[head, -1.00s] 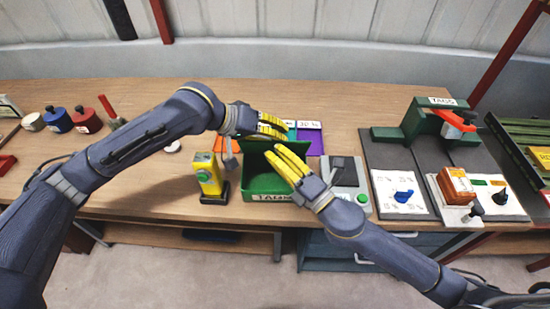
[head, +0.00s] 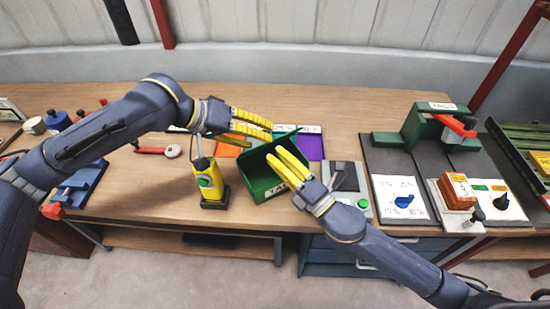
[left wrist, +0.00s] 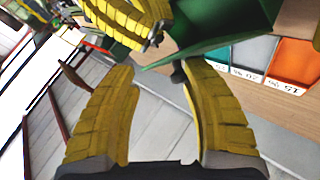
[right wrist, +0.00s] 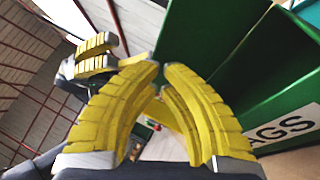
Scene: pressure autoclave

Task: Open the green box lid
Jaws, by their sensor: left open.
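The green box (head: 258,184) with a white label on its front sits skewed near the front edge of the bench.
A yellow device (head: 206,182) with a green button stands just left of the box. A grey device (head: 347,180) stands close on the right. The bench's back strip is clear.

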